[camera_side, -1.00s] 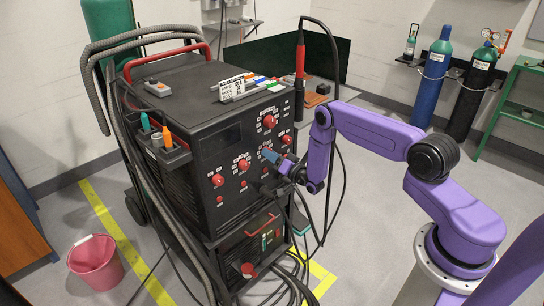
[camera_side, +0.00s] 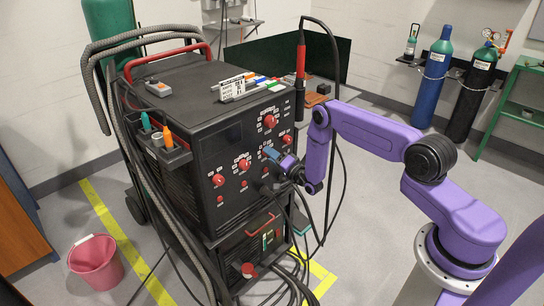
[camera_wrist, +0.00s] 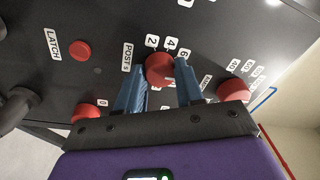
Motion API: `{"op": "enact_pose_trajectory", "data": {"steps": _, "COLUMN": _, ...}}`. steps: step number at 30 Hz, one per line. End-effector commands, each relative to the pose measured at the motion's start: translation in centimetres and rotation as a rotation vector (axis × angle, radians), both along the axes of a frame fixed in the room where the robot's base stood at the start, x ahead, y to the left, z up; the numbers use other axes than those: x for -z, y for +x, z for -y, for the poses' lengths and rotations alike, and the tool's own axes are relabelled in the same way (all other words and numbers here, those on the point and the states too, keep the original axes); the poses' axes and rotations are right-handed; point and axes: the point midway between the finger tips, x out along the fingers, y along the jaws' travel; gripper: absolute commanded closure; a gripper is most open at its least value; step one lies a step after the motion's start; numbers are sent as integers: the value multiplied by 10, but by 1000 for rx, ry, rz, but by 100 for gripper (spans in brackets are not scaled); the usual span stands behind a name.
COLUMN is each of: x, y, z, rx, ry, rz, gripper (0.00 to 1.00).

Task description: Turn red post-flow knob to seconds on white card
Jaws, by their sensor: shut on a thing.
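The red post-flow knob (camera_wrist: 159,66) sits on the black front panel beside the label "POST s" (camera_wrist: 127,57), with the marks 2, 4 and 6 around its far side. My gripper (camera_wrist: 160,74) has its two blue fingers on either side of this knob and is shut on it. In the side view my gripper (camera_side: 272,154) is at the panel's right part, and its fingers hide the knob. The white card (camera_side: 232,88) stands on top of the black machine, with dark print too small to read. The knob's pointer cannot be made out.
Other red knobs lie close by: one at the right (camera_wrist: 233,90), one at the lower left (camera_wrist: 85,112), and one by the label "LATCH" (camera_wrist: 80,51). A black cable connector (camera_wrist: 16,108) juts out at the left. Cables hang below the panel, and a pink bucket (camera_side: 96,262) stands on the floor.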

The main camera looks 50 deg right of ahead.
Motion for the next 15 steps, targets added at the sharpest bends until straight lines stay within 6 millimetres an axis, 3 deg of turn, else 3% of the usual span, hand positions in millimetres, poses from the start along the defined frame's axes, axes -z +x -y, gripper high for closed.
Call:
{"op": "enact_pose_trajectory", "data": {"steps": 7, "x": 1, "y": -1, "z": 0, "rx": -1, "ry": 0, "rz": -4, "gripper": 94}}
{"op": "enact_pose_trajectory", "data": {"steps": 8, "x": 1, "y": -1, "z": 0, "rx": -1, "ry": 0, "rz": -4, "gripper": 57}}
{"op": "enact_pose_trajectory", "data": {"steps": 9, "x": 1, "y": -1, "z": -1, "rx": -1, "ry": 0, "rz": -4, "gripper": 44}}
{"op": "enact_pose_trajectory", "data": {"steps": 10, "x": 1, "y": -1, "z": 0, "rx": -1, "ry": 0, "rz": -3, "gripper": 38}}
{"op": "enact_pose_trajectory", "data": {"steps": 15, "x": 1, "y": 0, "z": 0, "rx": -1, "ry": -1, "rz": -2, "gripper": 38}}
